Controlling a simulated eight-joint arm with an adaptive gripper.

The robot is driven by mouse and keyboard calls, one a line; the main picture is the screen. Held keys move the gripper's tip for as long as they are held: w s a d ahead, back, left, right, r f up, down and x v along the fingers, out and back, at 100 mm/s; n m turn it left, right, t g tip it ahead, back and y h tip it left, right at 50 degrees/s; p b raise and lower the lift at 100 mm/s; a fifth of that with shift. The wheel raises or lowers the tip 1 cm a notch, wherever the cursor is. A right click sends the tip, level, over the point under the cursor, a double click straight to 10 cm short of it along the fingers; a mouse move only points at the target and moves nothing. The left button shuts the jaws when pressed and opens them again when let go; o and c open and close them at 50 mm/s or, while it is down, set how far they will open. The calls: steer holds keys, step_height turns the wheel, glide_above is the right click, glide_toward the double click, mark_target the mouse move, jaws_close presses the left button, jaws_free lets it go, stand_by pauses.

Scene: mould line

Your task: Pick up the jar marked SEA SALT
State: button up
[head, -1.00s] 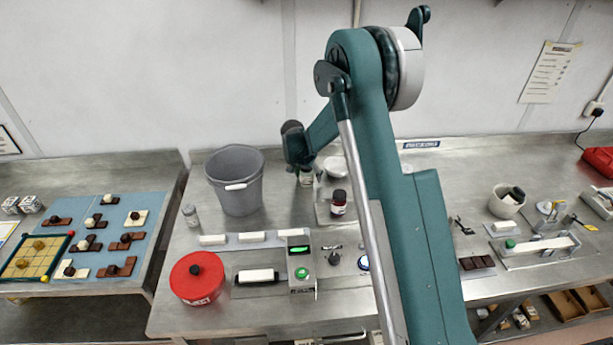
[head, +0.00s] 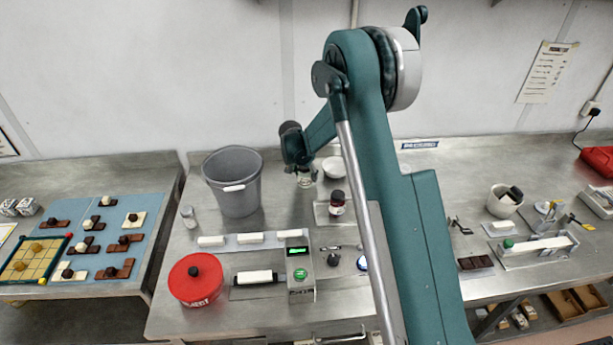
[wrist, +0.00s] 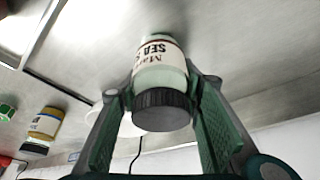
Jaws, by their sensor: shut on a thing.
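The jar marked SEA SALT (wrist: 160,62) has a dark ribbed lid, a pale body and a cream label. In the wrist view it sits between both fingers of my gripper (wrist: 158,88), its lid towards the camera. My gripper is shut on it.
A grey bucket (head: 233,190) stands left of my gripper and a white bowl (head: 333,167) close to its right. A dark-lidded jar (head: 338,204) stands on a small tray in front. A red tin (head: 195,282) and a green-lit device (head: 299,268) are nearer.

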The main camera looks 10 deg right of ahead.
steer(key=shift+r, duration=5)
